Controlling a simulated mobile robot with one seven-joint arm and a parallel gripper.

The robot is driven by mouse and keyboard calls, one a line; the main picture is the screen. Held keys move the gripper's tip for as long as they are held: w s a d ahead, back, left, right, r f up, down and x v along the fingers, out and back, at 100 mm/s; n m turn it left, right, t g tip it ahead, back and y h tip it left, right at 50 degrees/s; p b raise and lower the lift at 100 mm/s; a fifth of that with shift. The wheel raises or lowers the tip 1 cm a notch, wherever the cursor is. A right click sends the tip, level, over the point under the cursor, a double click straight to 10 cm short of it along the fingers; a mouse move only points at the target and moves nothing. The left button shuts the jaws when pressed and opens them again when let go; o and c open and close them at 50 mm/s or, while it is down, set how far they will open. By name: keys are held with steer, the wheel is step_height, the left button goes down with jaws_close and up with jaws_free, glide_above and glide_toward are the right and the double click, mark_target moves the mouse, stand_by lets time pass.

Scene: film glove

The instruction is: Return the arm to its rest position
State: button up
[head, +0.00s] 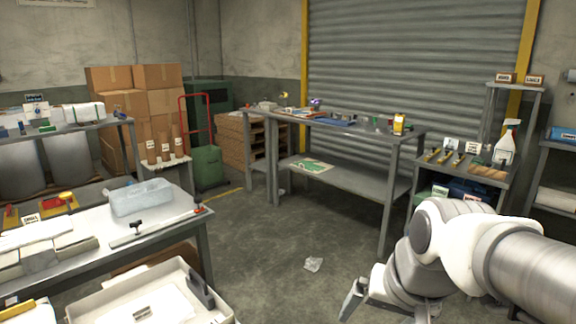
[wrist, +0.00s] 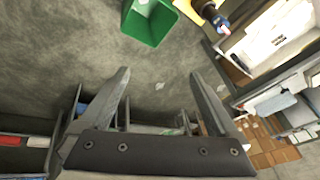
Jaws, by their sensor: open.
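My white and grey arm reaches in from the right edge of the head view, bent, with my gripper (head: 385,308) low at the bottom of that view, partly cut off by the frame edge. In the wrist view my gripper (wrist: 158,82) shows two grey fingers spread wide apart. Nothing is between the fingers; bare concrete floor shows beyond them.
A grey workbench (head: 340,132) stands before the roller shutter. A table (head: 165,232) with a translucent bin (head: 140,198) is at left, above a white tray (head: 205,318). Crumpled plastic (head: 313,264) lies on the open floor. The wrist view shows a green bin (wrist: 150,22).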

steer(key=s+d+r+n+t+h, duration=0.1)
steer(key=s+n, duration=0.2)
steer(key=s, duration=0.3)
steer(key=shift+r, duration=0.2)
step_height(320, 180, up, 16)
steer(key=p, duration=1.6)
steer(key=shift+f, duration=0.15)
steer(key=shift+c, duration=0.4)
